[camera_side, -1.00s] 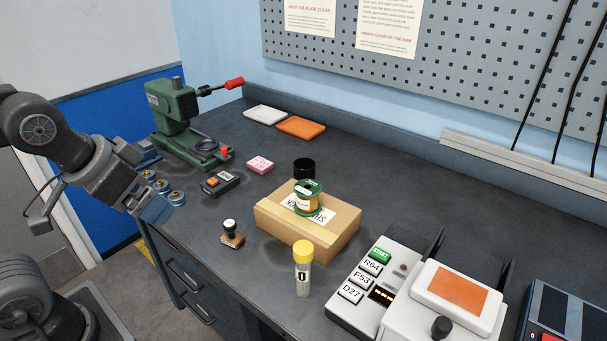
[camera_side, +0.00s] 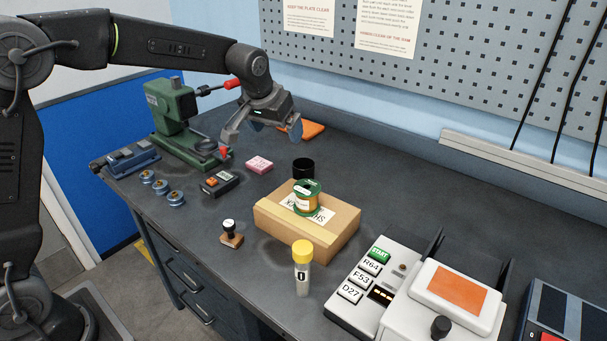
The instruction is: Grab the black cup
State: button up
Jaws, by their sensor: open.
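The black cup (camera_side: 303,168) stands on the dark bench just behind the cardboard box (camera_side: 308,228). Its rim and upper side show; its lower part is hidden by the box and the green spool (camera_side: 307,197) on it. My gripper (camera_side: 262,138) is open, with nothing between its fingers. It hangs over the back of the bench, to the left of the cup and apart from it, by the green press.
The green press (camera_side: 172,108) with its red-tipped lever stands left of my gripper. A pink block (camera_side: 259,165), a stamp (camera_side: 231,234) and a yellow-capped vial (camera_side: 303,268) stand around the box. The bench right of the cup is clear.

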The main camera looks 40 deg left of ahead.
send_near(304, 172)
jog(key=w+f, duration=0.1)
jog(key=w+a+f, duration=0.1)
jog(key=w+f, duration=0.1)
jog(key=w+a+f, duration=0.1)
jog(key=f, duration=0.1)
jog(key=shift+w+f, duration=0.2)
jog(key=shift+w, duration=0.05)
jog(key=shift+x, duration=3.05)
jog(key=shift+w+a+r, duration=0.1)
jog(key=shift+a, duration=0.1)
jog(key=c, duration=1)
jog(key=shift+r, duration=0.1)
